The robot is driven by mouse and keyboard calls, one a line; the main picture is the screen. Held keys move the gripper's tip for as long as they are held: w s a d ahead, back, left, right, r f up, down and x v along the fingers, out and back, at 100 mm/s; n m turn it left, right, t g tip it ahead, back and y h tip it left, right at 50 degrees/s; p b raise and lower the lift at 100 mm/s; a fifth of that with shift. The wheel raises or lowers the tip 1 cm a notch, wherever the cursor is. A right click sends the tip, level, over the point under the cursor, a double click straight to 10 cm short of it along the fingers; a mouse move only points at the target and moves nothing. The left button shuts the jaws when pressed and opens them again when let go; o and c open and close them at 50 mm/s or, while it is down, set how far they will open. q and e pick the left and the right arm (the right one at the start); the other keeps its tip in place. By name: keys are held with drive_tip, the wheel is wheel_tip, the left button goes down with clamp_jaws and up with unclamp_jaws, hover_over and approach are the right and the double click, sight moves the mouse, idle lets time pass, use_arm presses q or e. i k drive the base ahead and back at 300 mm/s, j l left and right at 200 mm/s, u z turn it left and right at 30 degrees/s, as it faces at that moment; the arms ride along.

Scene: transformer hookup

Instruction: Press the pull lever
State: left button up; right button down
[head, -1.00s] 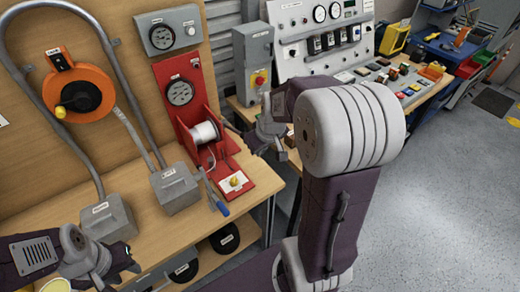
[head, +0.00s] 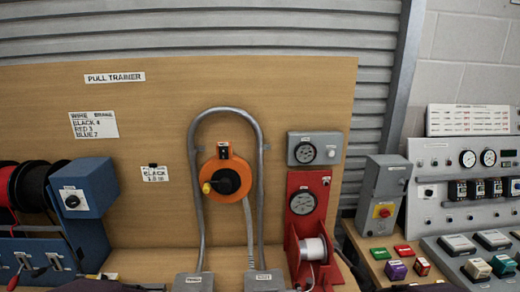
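The red puller unit (head: 305,184) stands right of centre against the wooden board, with a round dial (head: 303,202) on its upright plate. A white spool (head: 313,249) sits in its lower red frame. The lower part of the unit is cut off by the bottom edge, and I cannot make out a pull lever on it. Only dark slivers of my arms show along the bottom edge. Neither gripper is in view.
A grey conduit loop (head: 196,150) surrounds an orange reel (head: 224,174) and ends in grey boxes (head: 194,281). A blue wire rack (head: 90,190) stands left. A grey box with a red button (head: 383,211) and a control panel (head: 440,165) stand right.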

sight(363, 281)
drive_tip(key=k+j+u, duration=0.1)
drive_tip(key=j+u, duration=1.05)
